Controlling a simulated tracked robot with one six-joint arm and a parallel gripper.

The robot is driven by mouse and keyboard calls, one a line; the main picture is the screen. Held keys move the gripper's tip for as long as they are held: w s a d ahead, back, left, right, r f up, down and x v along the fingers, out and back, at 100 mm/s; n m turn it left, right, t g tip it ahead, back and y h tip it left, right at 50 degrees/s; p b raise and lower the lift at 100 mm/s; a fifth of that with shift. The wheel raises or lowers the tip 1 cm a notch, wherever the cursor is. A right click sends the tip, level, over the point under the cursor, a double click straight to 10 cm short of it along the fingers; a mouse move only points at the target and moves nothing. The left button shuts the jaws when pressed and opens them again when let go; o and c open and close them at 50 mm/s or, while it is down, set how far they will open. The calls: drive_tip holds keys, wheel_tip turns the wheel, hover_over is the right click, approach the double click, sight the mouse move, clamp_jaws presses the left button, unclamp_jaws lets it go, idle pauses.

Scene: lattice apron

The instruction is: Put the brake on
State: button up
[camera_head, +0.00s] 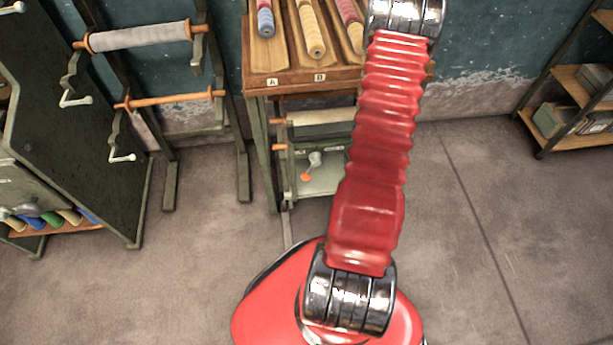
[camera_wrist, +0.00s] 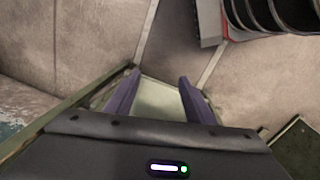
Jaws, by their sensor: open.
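My gripper (camera_wrist: 159,76) shows in the wrist view with its two purple fingers apart and nothing between them. A pale green panel (camera_wrist: 160,101) lies beyond and below the fingers; whether they touch it I cannot tell. In the head view a small lever with an orange end (camera_head: 306,177) sits on the pale front under the wooden bench. It may be the brake, but nothing marks it as such. In the wrist view I cannot make out this lever.
A shelf (camera_head: 570,143) stands far right. The floor (camera_head: 480,240) at right is clear.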

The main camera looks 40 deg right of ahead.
drive_tip(key=s+d+f+n+t, duration=0.1)
drive_tip(key=s+f+t, duration=0.15)
drive_tip(key=f, duration=1.25)
drive_tip(key=n+t, duration=0.6)
drive_tip(key=t, duration=1)
approach(306, 175)
drive_tip(key=s+f, duration=0.2)
drive_tip(key=s, duration=0.1)
drive_tip(key=shift+s+d+y, duration=0.15)
drive_tip(key=shift+d+y, duration=0.15)
drive_tip(key=shift+d, duration=0.1)
drive_tip(key=shift+w+d, duration=0.1)
drive_tip(key=shift+w, duration=6.8)
